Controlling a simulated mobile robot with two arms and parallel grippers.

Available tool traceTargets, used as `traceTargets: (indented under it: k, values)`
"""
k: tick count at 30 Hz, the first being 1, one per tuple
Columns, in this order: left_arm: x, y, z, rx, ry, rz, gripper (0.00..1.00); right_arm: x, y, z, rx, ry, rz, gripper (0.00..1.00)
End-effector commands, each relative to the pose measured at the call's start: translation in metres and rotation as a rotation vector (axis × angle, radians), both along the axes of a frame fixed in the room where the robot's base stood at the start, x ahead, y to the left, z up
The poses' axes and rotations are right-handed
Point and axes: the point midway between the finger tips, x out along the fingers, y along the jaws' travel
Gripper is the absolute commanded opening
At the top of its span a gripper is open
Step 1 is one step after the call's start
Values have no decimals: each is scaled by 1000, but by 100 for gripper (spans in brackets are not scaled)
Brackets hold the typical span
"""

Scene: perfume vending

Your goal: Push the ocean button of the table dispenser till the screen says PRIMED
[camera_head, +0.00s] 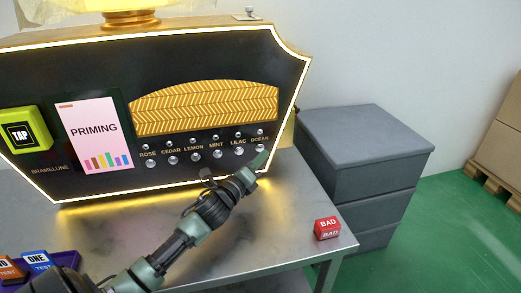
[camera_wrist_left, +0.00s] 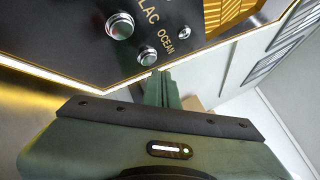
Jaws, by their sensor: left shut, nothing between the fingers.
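The table dispenser (camera_head: 60,80) is a black panel with a glowing edge. Its pink screen (camera_head: 92,130) reads PRIMING above coloured bars. A row of silver buttons runs under the gold window, with OCEAN at the right end. The ocean button (camera_head: 260,149) is right by the tip of my left gripper (camera_head: 261,161). In the left wrist view the ocean button (camera_wrist_left: 148,56) shows just beyond the shut fingertips (camera_wrist_left: 160,73). The fingers are shut and hold nothing. I cannot tell whether they touch the button. My right gripper is out of view.
The lilac button (camera_head: 238,151) is just left of ocean. A yellow-green TAP block (camera_head: 23,133) is at the panel's left. A red BAD block (camera_head: 327,229) sits on the table's right (camera_head: 290,235). A purple tray (camera_head: 68,259) holds tester blocks. Grey drawers (camera_head: 365,150) stand at right.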

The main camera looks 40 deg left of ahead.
Motion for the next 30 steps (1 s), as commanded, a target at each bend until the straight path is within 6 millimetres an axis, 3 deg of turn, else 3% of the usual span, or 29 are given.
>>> traceTargets:
  k: [30]
  values:
    - [6, 7, 0, 0, 0, 0, 0, 0, 0, 2, 0, -1, 0, 36]
